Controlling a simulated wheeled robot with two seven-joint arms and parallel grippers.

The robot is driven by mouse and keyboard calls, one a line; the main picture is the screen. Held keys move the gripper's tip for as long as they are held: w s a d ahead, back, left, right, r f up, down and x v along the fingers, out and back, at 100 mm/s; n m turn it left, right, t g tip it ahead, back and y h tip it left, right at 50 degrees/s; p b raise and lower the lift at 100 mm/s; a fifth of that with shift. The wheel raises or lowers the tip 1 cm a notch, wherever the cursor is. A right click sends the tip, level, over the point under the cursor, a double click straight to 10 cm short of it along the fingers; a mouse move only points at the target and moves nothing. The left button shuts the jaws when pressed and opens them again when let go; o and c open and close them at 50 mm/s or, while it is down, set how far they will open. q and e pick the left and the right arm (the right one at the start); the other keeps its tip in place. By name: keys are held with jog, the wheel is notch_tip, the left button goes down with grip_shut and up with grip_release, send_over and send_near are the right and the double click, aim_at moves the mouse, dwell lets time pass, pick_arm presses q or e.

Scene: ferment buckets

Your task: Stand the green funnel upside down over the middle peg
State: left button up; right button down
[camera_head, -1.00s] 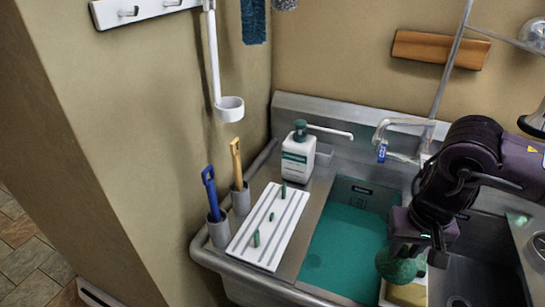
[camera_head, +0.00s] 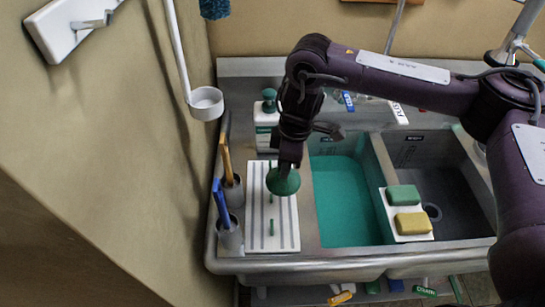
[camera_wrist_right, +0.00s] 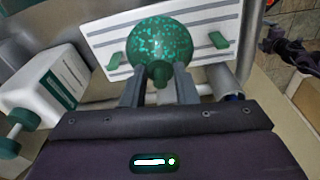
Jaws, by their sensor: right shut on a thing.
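The green funnel (camera_head: 283,182) is in my right gripper (camera_head: 287,164), held by its narrow spout with the wide end down. In the wrist view the speckled green funnel (camera_wrist_right: 160,45) is just beyond the shut fingers (camera_wrist_right: 160,88). It hangs over the white grooved board (camera_head: 287,236); its exact height is unclear. In the head view a front peg (camera_head: 271,227) and the middle peg (camera_head: 270,199) show just left of and below the funnel. In the wrist view the funnel hides the board's middle, with one peg (camera_wrist_right: 219,40) to its right. My left gripper is not in view.
Grey cups with a blue-handled tool (camera_head: 219,205) and a yellow-handled tool (camera_head: 226,160) stand left of the board. A soap bottle (camera_head: 266,130) stands behind it. Right are the teal-filled basin (camera_head: 345,205) and a tray with green (camera_head: 403,198) and yellow (camera_head: 413,223) sponges.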

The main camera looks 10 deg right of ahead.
aim_at(272, 176)
jog(key=a+n, duration=0.1)
jog(key=n+p, duration=0.1)
jog(key=n, duration=0.1)
jog(key=shift+w+a, duration=0.15)
jog(key=shift+a, duration=0.25)
jog(key=n, duration=0.1)
jog(key=a+n, duration=0.1)
jog(key=shift+w+a+f+n+g+p, duration=0.1)
jog(key=shift+w+f+n+g+p, duration=0.05)
jog(key=shift+n+g+p, duration=0.2)
jog(key=shift+a+f+n, duration=0.1)
jog(key=shift+a+n, duration=0.05)
jog(key=shift+n, duration=0.3)
notch_tip(272, 176, down, 5)
jog(key=b, duration=0.5)
jog(key=shift+r, duration=0.2)
jog(key=shift+f+b, duration=0.4)
jog(key=shift+f, duration=0.8)
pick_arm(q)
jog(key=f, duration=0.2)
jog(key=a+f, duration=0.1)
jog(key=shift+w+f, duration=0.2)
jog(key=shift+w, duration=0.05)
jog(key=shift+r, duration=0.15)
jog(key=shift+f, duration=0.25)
pick_arm(e)
jog(key=shift+f, duration=0.45)
